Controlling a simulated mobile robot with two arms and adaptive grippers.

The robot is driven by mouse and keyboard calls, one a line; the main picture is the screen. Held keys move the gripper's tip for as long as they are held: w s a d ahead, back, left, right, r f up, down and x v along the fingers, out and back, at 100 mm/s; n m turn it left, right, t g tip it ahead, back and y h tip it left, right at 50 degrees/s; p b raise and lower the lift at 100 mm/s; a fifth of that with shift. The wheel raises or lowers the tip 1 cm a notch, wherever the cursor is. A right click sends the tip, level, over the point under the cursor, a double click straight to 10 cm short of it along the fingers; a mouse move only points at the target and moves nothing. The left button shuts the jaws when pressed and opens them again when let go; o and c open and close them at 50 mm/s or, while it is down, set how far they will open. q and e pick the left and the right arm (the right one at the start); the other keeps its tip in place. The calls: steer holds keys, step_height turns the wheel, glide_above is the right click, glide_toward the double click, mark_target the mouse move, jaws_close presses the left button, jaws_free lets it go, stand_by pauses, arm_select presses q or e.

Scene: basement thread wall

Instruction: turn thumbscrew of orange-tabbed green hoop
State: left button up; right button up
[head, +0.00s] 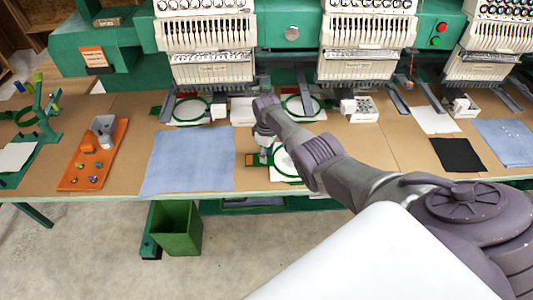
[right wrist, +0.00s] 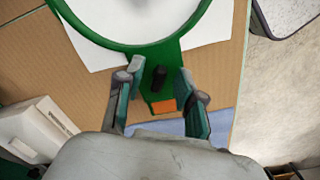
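The orange-tabbed green hoop (right wrist: 148,50) lies on white fabric at the table's front edge; in the head view the hoop (head: 288,177) is partly hidden by my right arm. Its orange tab (right wrist: 163,107) shows in the right wrist view and also in the head view (head: 251,160). The dark upright thumbscrew (right wrist: 158,78) stands on the green bracket. My right gripper (right wrist: 159,72) is open, with one finger on each side of the thumbscrew and a visible gap on both sides. My left gripper is not in view.
A blue cloth (head: 188,162) lies left of the hoop. An orange tray (head: 92,156) with small parts is farther left. Embroidery machines (head: 208,35) line the back, with other green hoops below. A green bin (head: 178,230) stands on the floor. A white box (right wrist: 38,130) is beside the gripper.

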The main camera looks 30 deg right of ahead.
steer(key=shift+r, duration=0.1)
steer(key=shift+w+r, duration=0.1)
steer(key=shift+r, duration=0.5)
step_height(320, 180, up, 11)
steer(key=shift+f, duration=0.2)
